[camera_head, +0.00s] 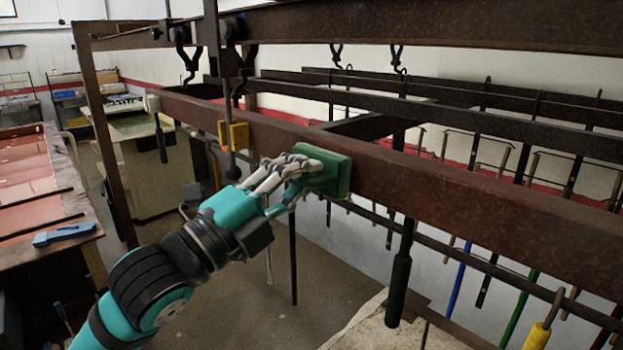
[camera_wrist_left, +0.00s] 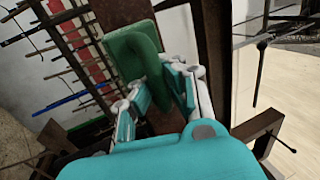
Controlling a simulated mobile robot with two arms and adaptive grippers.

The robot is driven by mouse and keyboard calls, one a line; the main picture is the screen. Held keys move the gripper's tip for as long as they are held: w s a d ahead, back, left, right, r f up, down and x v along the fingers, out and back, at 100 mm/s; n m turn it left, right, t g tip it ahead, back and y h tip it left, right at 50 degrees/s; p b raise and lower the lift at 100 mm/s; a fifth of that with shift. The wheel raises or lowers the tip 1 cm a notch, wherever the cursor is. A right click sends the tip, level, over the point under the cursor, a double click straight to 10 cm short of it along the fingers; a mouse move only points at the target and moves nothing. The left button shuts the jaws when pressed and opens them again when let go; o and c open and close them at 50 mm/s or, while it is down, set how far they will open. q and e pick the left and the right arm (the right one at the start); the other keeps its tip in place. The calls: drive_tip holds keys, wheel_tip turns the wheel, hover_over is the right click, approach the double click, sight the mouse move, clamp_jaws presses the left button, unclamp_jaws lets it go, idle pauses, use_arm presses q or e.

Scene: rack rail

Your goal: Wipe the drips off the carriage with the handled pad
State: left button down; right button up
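The handled pad (camera_head: 325,171) is a green block with rounded corners. It is in front of the rusty red-brown beam, near its face; I cannot tell whether it touches. In the left wrist view, the pad's raised handle (camera_wrist_left: 150,60) sits between the fingers of my left gripper (camera_wrist_left: 158,82). My left gripper (camera_head: 294,172), teal with pale fingers, appears shut on the handle. I cannot make out for certain which part is the carriage; dark hangers with hooks (camera_head: 188,60) hang from the upper rail. No drips can be told apart. My right gripper is not in view.
The long beam (camera_head: 450,195) crosses the view to the lower right. A yellow block (camera_head: 233,135) is beside it on the left. A dark hanging rod (camera_head: 400,275) and several tools hang at the right. A workbench (camera_head: 35,180) stands at the left. Floor shows below.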

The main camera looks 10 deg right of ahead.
use_arm(q)
drive_tip(key=w+a, duration=0.1)
drive_tip(key=w, duration=0.1)
drive_tip(key=w+a, duration=0.1)
drive_tip(key=w, duration=0.1)
drive_tip(key=shift+a, duration=0.4)
drive_tip(key=shift+s+a+b, duration=0.15)
drive_tip(key=shift+s+a, duration=0.75)
drive_tip(key=shift+a, duration=0.3)
drive_tip(key=shift+s+a+b, duration=0.15)
drive_tip(key=shift+s+a, duration=0.7)
drive_tip(key=shift+a, duration=0.3)
drive_tip(key=shift+s+a, duration=0.45)
drive_tip(key=shift+a, duration=0.2)
drive_tip(key=shift+s+a, duration=0.45)
drive_tip(key=shift+a, duration=0.15)
